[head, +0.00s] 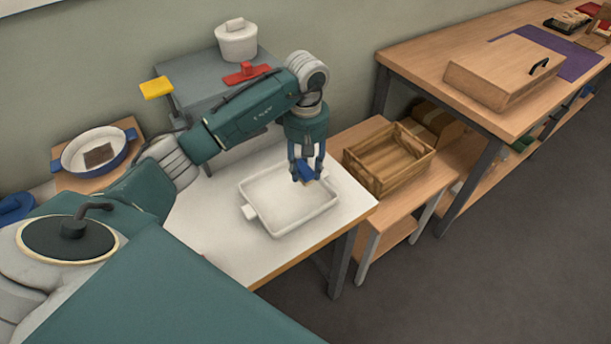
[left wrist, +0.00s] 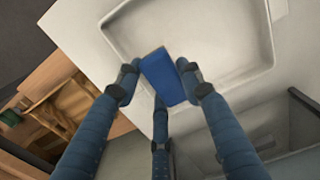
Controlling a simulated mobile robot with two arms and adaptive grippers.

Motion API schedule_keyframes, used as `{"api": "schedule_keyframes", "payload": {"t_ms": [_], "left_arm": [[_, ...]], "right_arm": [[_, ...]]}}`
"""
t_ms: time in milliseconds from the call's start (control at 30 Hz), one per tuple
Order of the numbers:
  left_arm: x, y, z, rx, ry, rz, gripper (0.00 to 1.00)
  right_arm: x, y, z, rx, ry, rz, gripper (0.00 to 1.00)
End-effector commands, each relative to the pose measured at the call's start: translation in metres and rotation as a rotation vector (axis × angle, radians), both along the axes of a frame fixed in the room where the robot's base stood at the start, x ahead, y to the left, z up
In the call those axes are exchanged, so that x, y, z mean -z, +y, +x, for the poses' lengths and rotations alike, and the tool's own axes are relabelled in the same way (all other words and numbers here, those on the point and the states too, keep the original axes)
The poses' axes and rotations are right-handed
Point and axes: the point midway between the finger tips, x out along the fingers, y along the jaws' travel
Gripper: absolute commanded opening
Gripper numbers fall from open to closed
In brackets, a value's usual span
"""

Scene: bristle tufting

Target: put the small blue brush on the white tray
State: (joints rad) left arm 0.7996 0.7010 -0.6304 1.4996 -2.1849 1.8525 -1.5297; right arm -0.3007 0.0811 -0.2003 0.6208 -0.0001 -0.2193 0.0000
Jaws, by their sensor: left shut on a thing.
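The small blue brush (head: 304,172) is held in my left gripper (head: 306,173) in the head view. The gripper is shut on it, above the right part of the white tray (head: 262,228). In the left wrist view the brush's blue block (left wrist: 163,77) sits between the fingers of my left gripper (left wrist: 158,84). The white tray (left wrist: 118,38) lies behind it there, empty where it shows. I cannot tell the exact gap between brush and tray. My right gripper is not in view.
A wooden crate (head: 365,170) stands on a lower bench right of the white table (head: 205,250). A grey box (head: 185,75) with a white lidded pot (head: 236,42) and a red brush (head: 246,73) is behind. A blue-rimmed pan (head: 75,160) is at left.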

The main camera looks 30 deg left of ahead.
Motion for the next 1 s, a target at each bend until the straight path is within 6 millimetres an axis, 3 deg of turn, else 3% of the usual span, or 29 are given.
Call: {"api": "schedule_keyframes", "payload": {"t_ms": [300,667,700,767,1000], "left_arm": [[0.04,0.0,-0.001,0.0,0.003,0.0,0.13],[0.046,0.001,0.0,0.001,0.001,0.003,0.13],[0.044,0.0,0.0,0.001,0.001,0.001,0.43],[0.044,0.0,0.0,0.001,0.001,0.001,0.55],[0.044,0.0,0.0,0.001,0.002,0.001,0.56]], "right_arm": [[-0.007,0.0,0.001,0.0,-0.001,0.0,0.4],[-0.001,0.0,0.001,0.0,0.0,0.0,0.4],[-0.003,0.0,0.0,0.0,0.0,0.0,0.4],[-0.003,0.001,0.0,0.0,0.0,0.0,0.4],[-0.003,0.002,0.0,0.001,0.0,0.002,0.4]]}}
